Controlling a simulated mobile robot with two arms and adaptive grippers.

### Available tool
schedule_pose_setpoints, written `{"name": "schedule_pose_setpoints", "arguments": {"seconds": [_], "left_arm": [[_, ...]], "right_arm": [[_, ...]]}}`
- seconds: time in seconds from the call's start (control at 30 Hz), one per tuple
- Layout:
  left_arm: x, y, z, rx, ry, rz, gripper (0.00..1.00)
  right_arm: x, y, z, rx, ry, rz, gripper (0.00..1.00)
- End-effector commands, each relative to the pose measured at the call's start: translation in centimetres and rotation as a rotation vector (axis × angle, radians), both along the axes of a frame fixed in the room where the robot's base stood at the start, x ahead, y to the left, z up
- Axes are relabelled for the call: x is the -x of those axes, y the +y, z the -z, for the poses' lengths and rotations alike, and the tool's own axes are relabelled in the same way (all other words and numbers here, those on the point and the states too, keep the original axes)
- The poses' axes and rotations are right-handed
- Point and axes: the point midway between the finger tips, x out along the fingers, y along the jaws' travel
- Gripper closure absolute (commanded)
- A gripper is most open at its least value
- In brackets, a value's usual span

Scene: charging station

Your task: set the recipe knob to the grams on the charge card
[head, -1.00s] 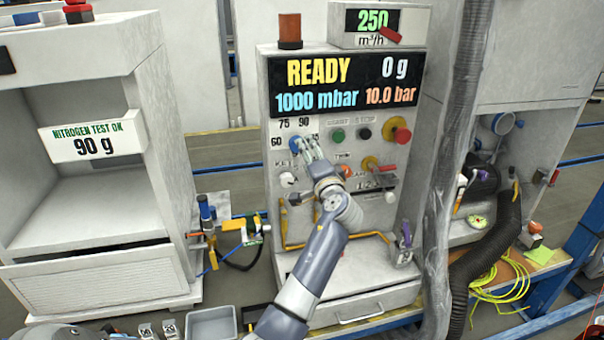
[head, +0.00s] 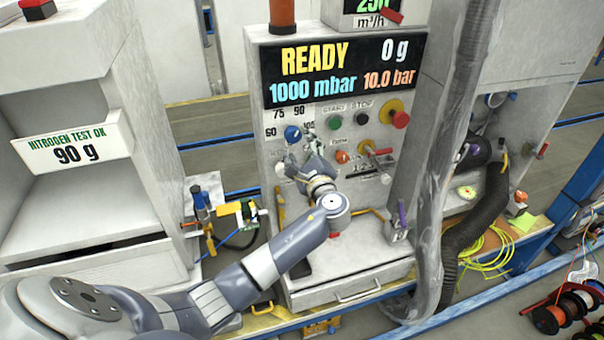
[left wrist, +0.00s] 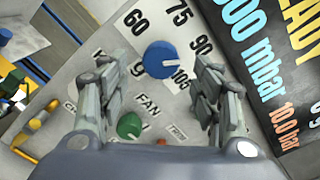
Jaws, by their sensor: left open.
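The blue recipe knob (head: 292,134) sits on the panel of the white charging station, with 60, 75, 90 and 105 printed around it. The knob also shows clear in the left wrist view (left wrist: 160,60). Its white mark faces the 90 to 105 side; I cannot tell exactly which number it meets. A white card (head: 70,152) on the left cabinet reads "NITROGEN TEST OK 90 g". My left gripper (head: 301,150) is open and empty, just below and in front of the knob. In the left wrist view its fingers (left wrist: 155,66) frame the knob without touching it.
The display (head: 343,70) reads READY, 0 g, 1000 mbar, 10.0 bar. A green knob (left wrist: 130,125) lies below the blue one. A red emergency button (head: 400,119) is at the panel's right. A wrapped grey hose (head: 432,200) hangs right of the station.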

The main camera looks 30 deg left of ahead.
Motion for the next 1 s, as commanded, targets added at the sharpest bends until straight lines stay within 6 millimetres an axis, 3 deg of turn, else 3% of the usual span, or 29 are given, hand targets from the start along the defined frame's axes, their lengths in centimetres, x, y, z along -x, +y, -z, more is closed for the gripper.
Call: {"name": "schedule_pose_setpoints", "arguments": {"seconds": [0.33, 0.5, 1.0], "left_arm": [[-4.4, 5.5, 0.0, 0.007, -0.010, -0.003, 0.41], [-4.2, 5.1, 0.6, 0.181, -0.213, 0.000, 0.41], [-4.2, 5.1, 0.4, 0.619, -0.726, -0.002, 0.41]], "right_arm": [[0.0, 0.0, 0.2, 0.000, 0.000, 0.000, 0.12], [0.0, 0.0, 3.0, 0.000, 0.000, 0.000, 0.12], [0.0, 0.0, 7.3, 0.000, 0.000, 0.000, 0.12]]}}
